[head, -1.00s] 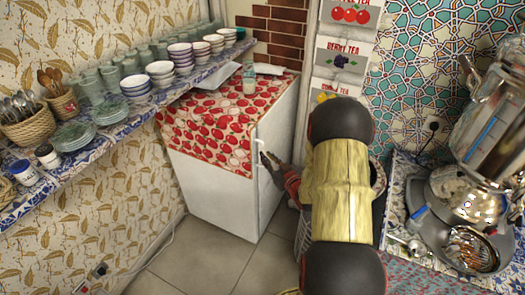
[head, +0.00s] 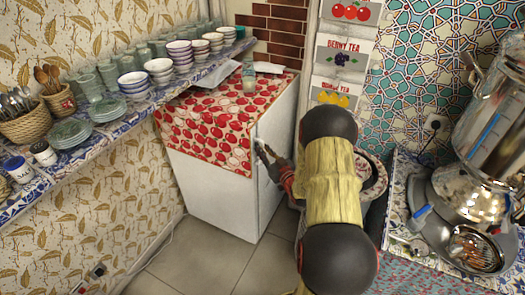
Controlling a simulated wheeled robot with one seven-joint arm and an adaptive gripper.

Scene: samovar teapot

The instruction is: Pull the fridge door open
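A small white fridge (head: 218,198) stands against the wall in the head view, with a red patterned cloth (head: 212,133) over its top. Its door faces right and looks closed. A light handle (head: 259,143) shows near the upper front corner of the door. My gripper (head: 265,156) is at the handle, its dark fingers by the handle's lower part. I cannot tell whether the fingers touch it or close around it. My own arm hides part of the area right of the fridge.
A wall shelf (head: 92,128) with cups, bowls and cutlery baskets runs along the left. A counter (head: 396,205) with a samovar (head: 478,165) stands at the right. Bare floor tiles (head: 205,262) lie before the fridge. A bottle (head: 249,78) stands on the fridge.

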